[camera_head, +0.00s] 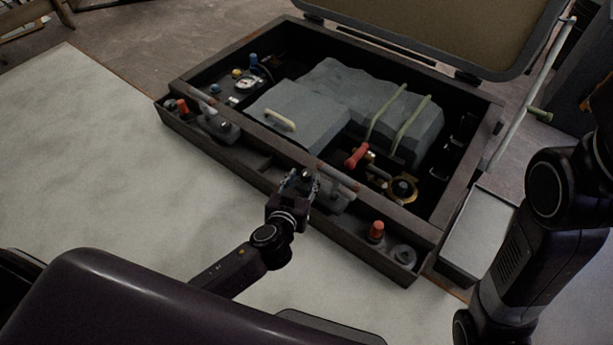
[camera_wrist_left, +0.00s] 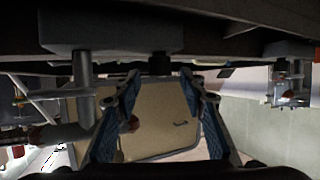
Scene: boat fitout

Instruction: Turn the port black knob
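My left gripper (camera_head: 301,178) is at the front ledge of the dark open box, near the ledge's middle. In the left wrist view the left gripper (camera_wrist_left: 160,78) is open, its two blue-padded fingers apart. A small black knob (camera_wrist_left: 159,64) shows between the fingertips in that view, below a dark block. I cannot tell whether the fingers touch it. In the head view the gripper covers that spot. Another small dark knob (camera_head: 225,127) sits on a grey fitting towards the ledge's left end. My right arm stands at the right; its gripper is out of view.
The ledge also carries an orange-red knob (camera_head: 376,231) at right and another red knob (camera_head: 182,106) at left. A red handle (camera_head: 356,156) and grey covers (camera_head: 300,115) are inside the box. The raised lid (camera_head: 440,30) stands behind. Pale floor (camera_head: 100,150) at left is clear.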

